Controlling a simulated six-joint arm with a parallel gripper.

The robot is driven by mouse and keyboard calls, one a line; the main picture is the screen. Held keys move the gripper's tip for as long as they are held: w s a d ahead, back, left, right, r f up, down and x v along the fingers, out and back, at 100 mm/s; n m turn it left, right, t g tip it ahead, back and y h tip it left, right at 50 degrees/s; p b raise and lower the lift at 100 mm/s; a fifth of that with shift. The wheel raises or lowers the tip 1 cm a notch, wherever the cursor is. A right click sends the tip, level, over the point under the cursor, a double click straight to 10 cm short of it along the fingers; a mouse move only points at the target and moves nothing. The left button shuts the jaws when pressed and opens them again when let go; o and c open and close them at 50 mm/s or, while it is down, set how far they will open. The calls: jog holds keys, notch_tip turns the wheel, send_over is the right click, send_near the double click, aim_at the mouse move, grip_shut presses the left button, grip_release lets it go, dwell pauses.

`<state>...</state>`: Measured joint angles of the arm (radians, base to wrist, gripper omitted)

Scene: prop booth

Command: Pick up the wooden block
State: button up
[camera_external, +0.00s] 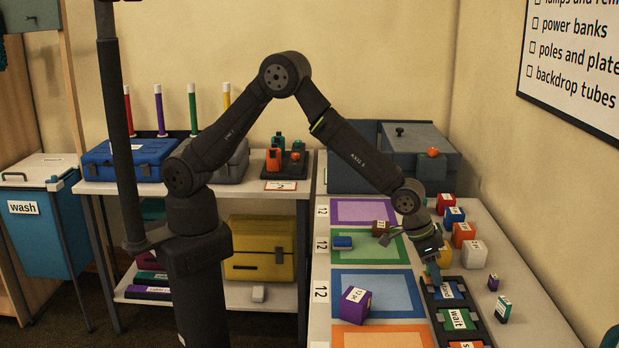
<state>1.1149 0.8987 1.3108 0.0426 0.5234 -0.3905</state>
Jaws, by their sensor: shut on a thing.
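My gripper (435,264) points down over the right-hand table, above the far end of the dark tray. It is shut on a small tan block, which I take to be the wooden block (444,259). Only part of the block shows beside the fingers; the rest is hidden by my gripper. I cannot tell from this view whether the block touches the tray or is held above it.
The dark tray (427,301) has labelled sections. Coloured mats lie to its left, with a purple block (355,304), a blue block (342,242) and a brown block (380,227). Several blocks, including a white one (474,254), stand right. A grey box (358,157) stands behind.

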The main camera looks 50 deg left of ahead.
jog(key=shift+r, duration=0.1)
jog(key=shift+r, duration=0.5)
notch_tip(320, 180, up, 3)
jog(key=shift+f, duration=0.1)
jog(key=s+r, duration=0.7)
jog(key=s, duration=0.4)
jog(key=m, duration=0.5)
send_over(441, 292)
jog(key=a, duration=0.2)
jog(key=f, duration=0.6)
jog(key=shift+s+d+f, duration=0.1)
jog(key=shift+s+d, duration=0.05)
jog(key=shift+s, duration=0.15)
jog(key=shift+f, duration=2)
jog(key=shift+f, duration=0.1)
